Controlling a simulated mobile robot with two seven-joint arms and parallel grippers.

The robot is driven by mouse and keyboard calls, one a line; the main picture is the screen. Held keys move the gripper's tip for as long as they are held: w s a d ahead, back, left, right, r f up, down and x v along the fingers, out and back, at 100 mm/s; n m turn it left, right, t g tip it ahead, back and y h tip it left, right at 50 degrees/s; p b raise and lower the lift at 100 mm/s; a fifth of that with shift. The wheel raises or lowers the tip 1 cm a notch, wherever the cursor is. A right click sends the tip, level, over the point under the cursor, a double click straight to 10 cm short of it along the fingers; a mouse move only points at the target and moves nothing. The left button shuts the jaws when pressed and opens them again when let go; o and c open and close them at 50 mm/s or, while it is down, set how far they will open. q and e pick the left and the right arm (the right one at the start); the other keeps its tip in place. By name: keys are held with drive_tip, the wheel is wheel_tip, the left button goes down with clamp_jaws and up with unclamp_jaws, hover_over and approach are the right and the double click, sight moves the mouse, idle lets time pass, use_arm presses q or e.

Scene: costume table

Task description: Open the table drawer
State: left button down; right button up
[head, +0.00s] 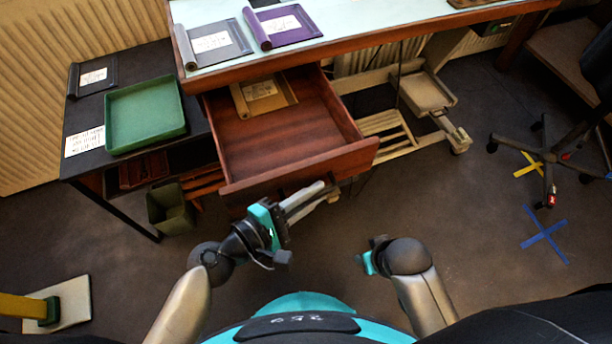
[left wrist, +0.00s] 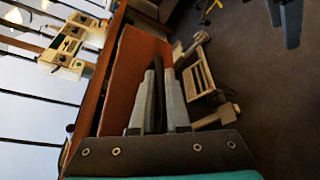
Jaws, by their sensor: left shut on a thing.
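The table drawer (head: 285,125) is reddish-brown wood and stands pulled well out from under the table (head: 400,45), its inside showing. My left gripper (head: 326,190) is at the outer face of the drawer front, low and right of its middle. In the left wrist view its two grey fingers (left wrist: 162,85) lie against the brown drawer front (left wrist: 135,65), with a dark bar, seemingly the handle (left wrist: 159,95), between them. The handle is hidden in the head view. My right gripper (head: 368,260) hangs apart over the floor; its fingers cannot be made out.
A tan wooden tray (head: 262,96) lies at the back of the drawer. A black side table (head: 85,112) with a green tray (head: 146,113) stands left, a green bin (head: 170,209) below it. A wheeled chair base (head: 548,155) is right. Floor right of the drawer front is clear.

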use_arm(q)
drive_tip(key=shift+s+d+f, duration=0.1)
drive_tip(key=shift+s+d, duration=0.05)
drive_tip(key=shift+s, duration=0.35)
drive_tip(key=c, duration=0.9)
unclamp_jaws()
drive_tip(key=shift+v, duration=7.6)
use_arm(e)
drive_tip(key=shift+s+f, duration=0.3)
drive_tip(key=shift+f, duration=0.25)
